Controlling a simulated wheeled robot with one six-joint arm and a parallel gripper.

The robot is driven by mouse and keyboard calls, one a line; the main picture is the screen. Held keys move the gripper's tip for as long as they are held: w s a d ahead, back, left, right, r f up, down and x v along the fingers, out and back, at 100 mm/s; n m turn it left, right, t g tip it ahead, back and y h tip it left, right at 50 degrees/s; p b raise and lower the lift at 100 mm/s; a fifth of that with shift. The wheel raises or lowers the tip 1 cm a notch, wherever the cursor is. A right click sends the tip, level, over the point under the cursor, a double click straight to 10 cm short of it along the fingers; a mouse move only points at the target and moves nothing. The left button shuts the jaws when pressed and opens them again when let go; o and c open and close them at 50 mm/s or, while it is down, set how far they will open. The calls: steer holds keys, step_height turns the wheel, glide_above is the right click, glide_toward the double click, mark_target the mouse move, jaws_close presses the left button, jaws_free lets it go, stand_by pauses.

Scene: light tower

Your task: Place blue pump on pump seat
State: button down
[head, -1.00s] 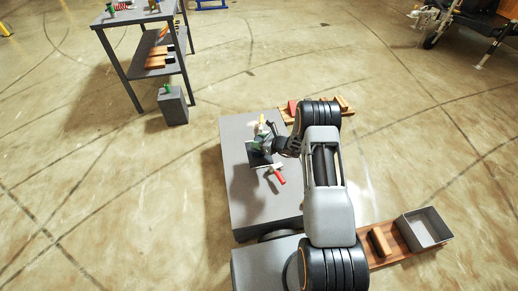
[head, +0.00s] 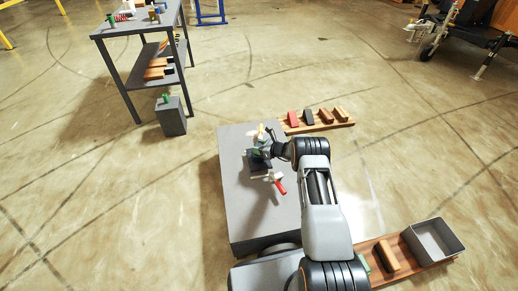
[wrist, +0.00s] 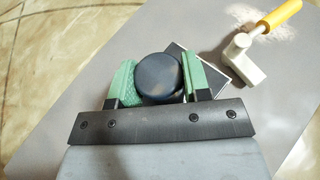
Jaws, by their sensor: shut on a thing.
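My gripper (wrist: 155,82), with green finger pads, is shut on a dark blue round thing, the blue pump (wrist: 159,77), seen from above in the wrist view. In the head view my gripper (head: 264,149) is over a dark square plate on the grey surface, and the pump is mostly hidden there. A dark plate with a pale edge, likely the pump seat (wrist: 207,62), shows partly behind the pump and right finger. I cannot tell whether the pump touches it.
A white valve with a yellow handle (wrist: 277,15) lies close right of the gripper. A red-handled valve (head: 279,186) is nearer on the grey surface (head: 240,205). Wooden racks with bricks (head: 318,120) and a grey bin (head: 434,238) are at right; a shelf table (head: 130,28) stands at back left.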

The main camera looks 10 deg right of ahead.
steer(key=shift+f+b, duration=0.5)
steer(key=shift+f, duration=0.7)
steer(key=shift+f, duration=0.2)
steer(key=c, duration=0.6)
jaws_free()
steer(key=shift+f, duration=0.1)
